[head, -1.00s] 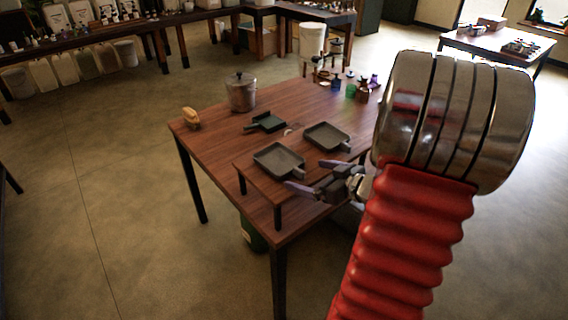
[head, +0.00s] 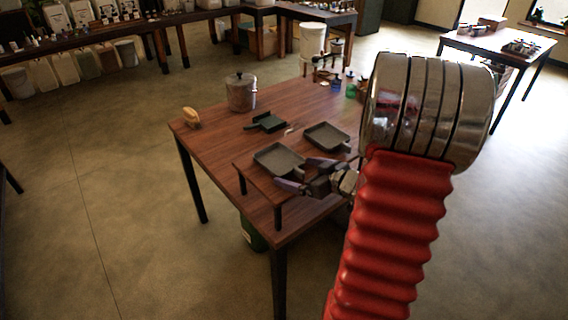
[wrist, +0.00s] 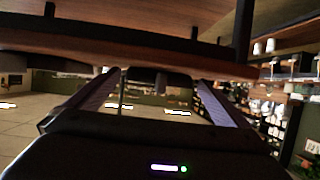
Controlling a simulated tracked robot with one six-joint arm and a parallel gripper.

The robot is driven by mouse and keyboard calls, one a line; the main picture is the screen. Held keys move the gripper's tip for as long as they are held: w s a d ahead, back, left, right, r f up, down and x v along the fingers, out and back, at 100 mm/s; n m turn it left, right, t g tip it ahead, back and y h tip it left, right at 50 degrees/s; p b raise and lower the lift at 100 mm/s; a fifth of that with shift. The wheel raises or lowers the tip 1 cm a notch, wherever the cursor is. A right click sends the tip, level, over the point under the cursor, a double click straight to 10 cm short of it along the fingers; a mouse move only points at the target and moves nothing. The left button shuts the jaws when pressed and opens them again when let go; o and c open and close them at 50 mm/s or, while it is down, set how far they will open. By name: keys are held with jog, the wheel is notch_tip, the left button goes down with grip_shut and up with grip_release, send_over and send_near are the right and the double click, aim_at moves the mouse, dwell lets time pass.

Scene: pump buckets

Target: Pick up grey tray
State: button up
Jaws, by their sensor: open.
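Two grey trays with short handles lie flat on a low raised wooden board on the table. The nearer grey tray (head: 279,158) is at the board's left, and the other grey tray (head: 326,136) is behind it to the right. A darker, greenish tray (head: 266,121) lies on the table farther back. My gripper (head: 293,175) is open and empty at the board's near right side, close to the nearer tray's handle. In the wrist view my gripper (wrist: 159,77) shows two spread fingers below a wooden edge, with dark shapes between them that I cannot identify clearly.
The wooden table (head: 215,140) also holds a lidded metal pot (head: 241,92), a yellowish object (head: 191,117) and small bottles (head: 350,87) at the back. The raised board (head: 252,182) has dark legs. Floor at left is open.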

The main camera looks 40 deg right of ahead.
dwell(0.4)
jog(key=c, duration=0.8)
jog(key=shift+r, duration=0.15)
notch_tip(320, 180, up, 10)
jog(key=shift+f, duration=0.1)
dwell(0.7)
